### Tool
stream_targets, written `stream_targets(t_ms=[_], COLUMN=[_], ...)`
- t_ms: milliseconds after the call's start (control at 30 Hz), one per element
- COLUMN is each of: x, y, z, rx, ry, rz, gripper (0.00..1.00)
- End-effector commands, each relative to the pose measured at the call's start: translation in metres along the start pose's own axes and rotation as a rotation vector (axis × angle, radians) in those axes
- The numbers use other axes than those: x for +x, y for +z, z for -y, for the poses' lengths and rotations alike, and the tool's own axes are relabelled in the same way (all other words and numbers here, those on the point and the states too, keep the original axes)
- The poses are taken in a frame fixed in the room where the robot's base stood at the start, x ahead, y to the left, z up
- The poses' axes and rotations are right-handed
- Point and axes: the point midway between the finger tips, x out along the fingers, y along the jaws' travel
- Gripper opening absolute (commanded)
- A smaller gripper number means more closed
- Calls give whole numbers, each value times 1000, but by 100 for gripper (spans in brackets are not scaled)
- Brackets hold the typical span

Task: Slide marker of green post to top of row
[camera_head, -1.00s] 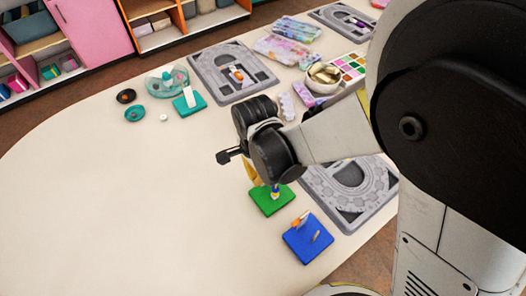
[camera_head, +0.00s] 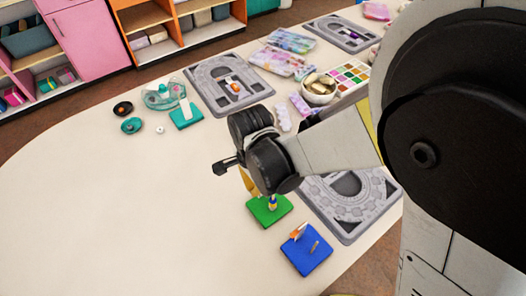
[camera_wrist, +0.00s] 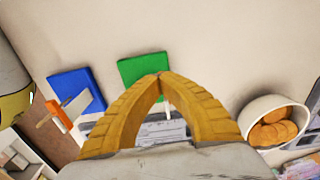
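The green board (camera_head: 268,211) lies flat on the table, with a short upright post (camera_head: 272,202) on it that shows yellow and blue. I cannot make out the marker apart from the post. My gripper (camera_head: 254,195) hangs just left of the post, its yellow fingers partly over the board's far left edge. In the wrist view the green board (camera_wrist: 140,66) lies beyond my fingers (camera_wrist: 160,76), whose tips meet. I see nothing held between the tips. The post is not clear in that view.
A blue board (camera_head: 303,256) with orange and light pieces lies nearby. A grey arch-patterned tray (camera_head: 346,224) is to the right, another (camera_head: 197,87) farther back. A white bowl (camera_head: 318,95) holds tan pieces. The table's left side (camera_head: 110,210) is bare.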

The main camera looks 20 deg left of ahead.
Motion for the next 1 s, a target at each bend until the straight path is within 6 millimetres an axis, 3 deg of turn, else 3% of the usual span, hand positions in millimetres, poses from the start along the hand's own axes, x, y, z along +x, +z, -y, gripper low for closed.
stream_targets(t_ms=[33, 100, 467, 1000], x=[1, 1, -2, -76], y=[0, 0, 0, 0], z=[0, 0, 0, -4], rx=[0, 0, 0, 0], ry=[0, 0, 0, -5], rz=[0, 0, 0, 0], gripper=[5, 22, 22, 22])
